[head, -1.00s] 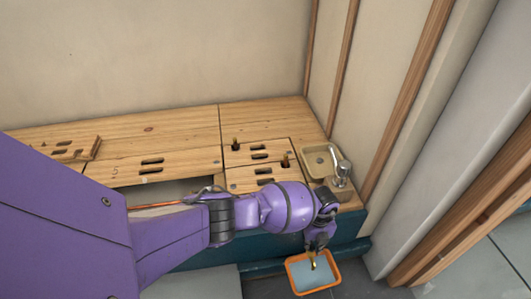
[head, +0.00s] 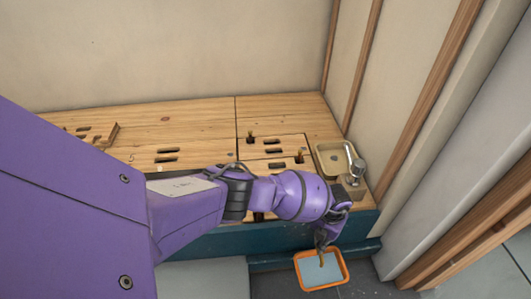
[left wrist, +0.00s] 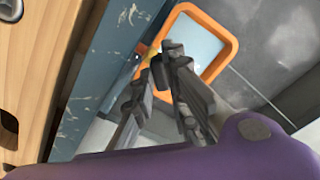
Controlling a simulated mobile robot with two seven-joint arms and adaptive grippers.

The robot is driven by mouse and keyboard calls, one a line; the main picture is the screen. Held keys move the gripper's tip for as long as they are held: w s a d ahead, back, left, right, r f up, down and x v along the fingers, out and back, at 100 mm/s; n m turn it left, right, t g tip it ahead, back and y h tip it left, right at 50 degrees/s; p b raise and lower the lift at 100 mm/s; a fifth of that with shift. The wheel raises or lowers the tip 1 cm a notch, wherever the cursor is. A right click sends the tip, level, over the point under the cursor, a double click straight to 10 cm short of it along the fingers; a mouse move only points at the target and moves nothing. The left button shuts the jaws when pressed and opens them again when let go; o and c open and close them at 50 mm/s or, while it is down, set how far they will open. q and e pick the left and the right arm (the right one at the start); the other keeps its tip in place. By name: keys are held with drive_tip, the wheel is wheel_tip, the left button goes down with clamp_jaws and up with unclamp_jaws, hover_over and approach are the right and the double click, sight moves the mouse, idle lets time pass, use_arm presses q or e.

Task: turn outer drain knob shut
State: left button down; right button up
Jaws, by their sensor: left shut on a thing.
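My left gripper (head: 322,244) reaches down past the front edge of the wooden bench, beside the teal front panel. In the left wrist view its dark fingers (left wrist: 165,68) are closed together at the tips. A small brass-yellow part (left wrist: 152,53), which looks like the outer drain knob, shows at the fingertips in front of the blue panel (left wrist: 115,45). The fingers hide most of it, so its turn angle cannot be read. My right gripper is not in view.
An orange-rimmed tray (head: 343,272) with a light blue inside lies on the floor below the gripper. A small basin (head: 327,160) with a metal tap (head: 357,171) stands at the bench's right corner. Brass pieces (head: 299,156) stand up from the slotted bench top (head: 190,133).

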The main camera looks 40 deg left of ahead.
use_arm(q)
drive_tip(key=m, duration=0.4)
drive_tip(key=shift+w+r+m, duration=0.15)
drive_tip(key=shift+w+m, duration=0.05)
drive_tip(key=shift+m, duration=0.2)
drive_tip(key=m, duration=0.4)
drive_tip(key=shift+m+b, duration=0.3)
drive_tip(key=shift+b, duration=0.1)
drive_tip(key=c, duration=1.7)
unclamp_jaws()
drive_tip(key=shift+c, duration=0.2)
wheel_tip(320, 180, up, 12)
